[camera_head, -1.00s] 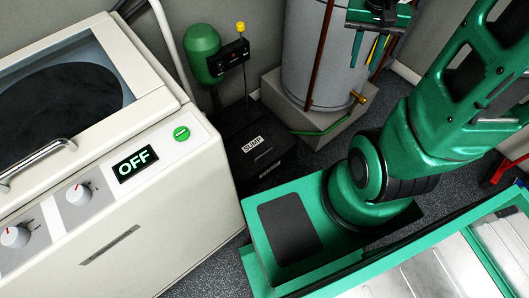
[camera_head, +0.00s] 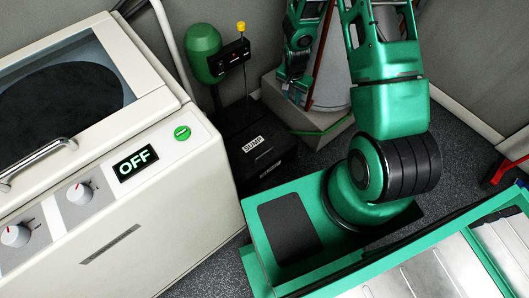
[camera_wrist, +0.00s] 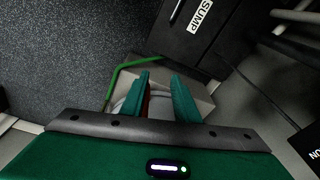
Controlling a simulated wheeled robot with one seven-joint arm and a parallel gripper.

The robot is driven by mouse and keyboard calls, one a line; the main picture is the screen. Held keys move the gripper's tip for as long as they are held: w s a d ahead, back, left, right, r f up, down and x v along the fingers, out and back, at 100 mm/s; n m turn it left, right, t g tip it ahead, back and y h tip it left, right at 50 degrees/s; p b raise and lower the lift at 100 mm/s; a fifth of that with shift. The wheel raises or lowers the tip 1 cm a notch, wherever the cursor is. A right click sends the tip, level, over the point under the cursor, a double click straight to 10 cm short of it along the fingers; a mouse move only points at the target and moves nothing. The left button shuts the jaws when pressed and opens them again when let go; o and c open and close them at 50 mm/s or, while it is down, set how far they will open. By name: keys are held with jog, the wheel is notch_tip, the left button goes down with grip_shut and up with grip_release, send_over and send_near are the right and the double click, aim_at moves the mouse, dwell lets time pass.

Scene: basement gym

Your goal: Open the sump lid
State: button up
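The black sump box (camera_head: 238,165) stands on the floor just right of the white machine, its dark lid appearing closed. A white SUMP label (camera_head: 252,144) and a small pale handle (camera_head: 263,154) show on it. In the wrist view the black lid (camera_wrist: 225,38) with its label (camera_wrist: 199,16) is at the top, beyond the fingertips. My gripper (camera_wrist: 162,77) is open and empty, its two green fingers apart above the corner of a pale plinth. It is not touching the lid.
The white machine (camera_head: 180,215) reads OFF. Dark floor is clear at wrist-view left.

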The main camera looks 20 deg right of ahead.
jog(key=a+f+m+y, duration=0.1)
jog(key=a+f, duration=0.4)
jog(key=f, duration=0.7)
jog(key=m, duration=0.2)
send_near(265, 153)
jog(key=shift+t+y, duration=0.3)
jog(key=shift+y, duration=0.1)
jog(key=f, duration=0.5)
jog(key=w+f, duration=0.1)
jog(key=f, duration=0.1)
jog(key=shift+d+f, duration=0.2)
